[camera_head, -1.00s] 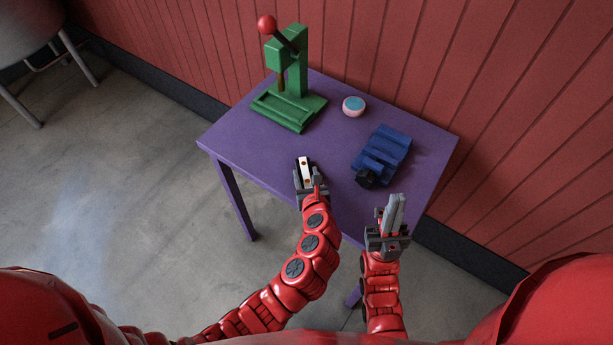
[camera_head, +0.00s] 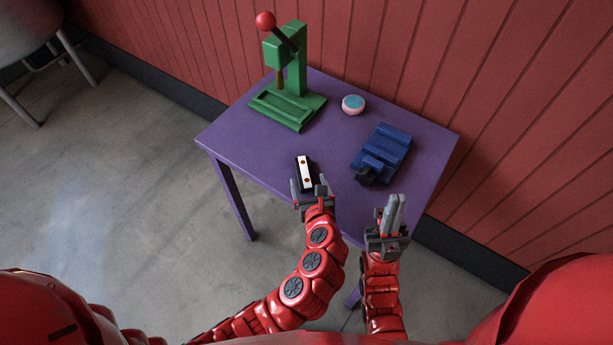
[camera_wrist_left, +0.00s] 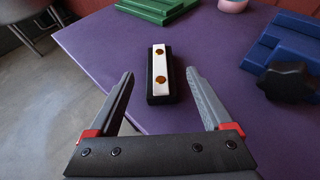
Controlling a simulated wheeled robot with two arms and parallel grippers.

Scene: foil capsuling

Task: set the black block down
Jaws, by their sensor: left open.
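The black block (camera_head: 309,183) lies on the purple table (camera_head: 232,131) near its front edge. A white strip with two brown spots (camera_head: 305,172) lies along its top. In the left wrist view the block (camera_wrist_left: 150,88) rests flat on the table, just beyond my fingertips. My left gripper (camera_head: 309,188) is open, its fingers (camera_wrist_left: 160,88) apart on either side of the block's near end, with a gap to it. My right gripper (camera_head: 394,212) is over the table's front right edge; its fingers look close together, and nothing is clearly held.
A green press (camera_head: 290,85) with a red ball handle (camera_head: 265,21) stands at the back left. A round pink and blue tin (camera_head: 353,105) is at the back. A blue stepped rack (camera_head: 386,150) with a black knob (camera_head: 366,177) is at the right. Table left of the block is clear.

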